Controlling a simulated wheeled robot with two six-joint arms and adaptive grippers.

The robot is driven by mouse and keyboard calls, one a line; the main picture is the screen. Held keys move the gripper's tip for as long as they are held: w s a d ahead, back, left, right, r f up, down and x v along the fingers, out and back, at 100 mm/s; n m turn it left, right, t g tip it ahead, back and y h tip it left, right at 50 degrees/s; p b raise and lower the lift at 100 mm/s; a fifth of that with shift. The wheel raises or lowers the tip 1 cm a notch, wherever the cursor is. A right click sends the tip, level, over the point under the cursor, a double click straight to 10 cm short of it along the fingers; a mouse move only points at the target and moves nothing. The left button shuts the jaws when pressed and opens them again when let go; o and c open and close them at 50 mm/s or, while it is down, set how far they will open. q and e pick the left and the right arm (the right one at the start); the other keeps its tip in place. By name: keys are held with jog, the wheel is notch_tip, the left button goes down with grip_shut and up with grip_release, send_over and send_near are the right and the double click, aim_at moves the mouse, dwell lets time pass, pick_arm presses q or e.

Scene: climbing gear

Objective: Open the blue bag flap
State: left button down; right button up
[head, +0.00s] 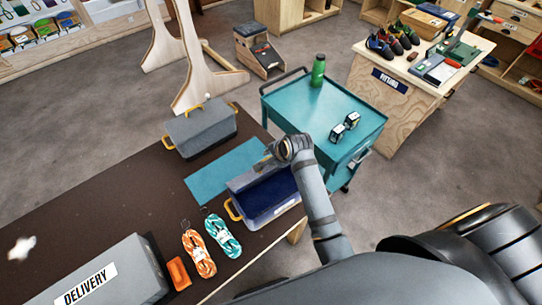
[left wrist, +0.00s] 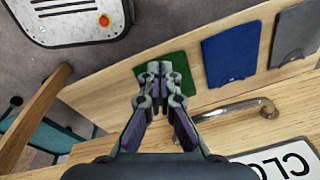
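A grey bag with a dark blue inside (head: 272,197) and a yellow handle stands at the right edge of the brown table in the head view. Its top looks open, with the blue inside showing. A grey panel rises along its far side, and I cannot tell whether this is the flap. My right gripper (head: 269,158) is above that far side, partly hidden by its own wrist. I cannot tell whether it touches the bag or holds anything. My left gripper (left wrist: 161,70) is shut and empty in the left wrist view, away from the bag.
The brown table (head: 110,200) holds a closed grey bag (head: 202,130), a teal mat (head: 222,173), orange rope (head: 198,254), teal rope (head: 222,236) and a DELIVERY box (head: 105,275). A teal cart (head: 300,105) stands behind. A metal handle (left wrist: 230,110) is near my left gripper.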

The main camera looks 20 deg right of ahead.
grip_shut()
jog(key=shift+w+a+r, duration=0.1)
jog(key=shift+w+r, duration=0.1)
jog(key=shift+w, duration=0.3)
jog(key=shift+c, duration=0.2)
grip_release()
jog(key=shift+w, duration=0.15)
jog(key=o, duration=0.5)
jog(key=shift+o, duration=0.2)
jog(key=o, duration=0.6)
jog(key=shift+c, duration=0.2)
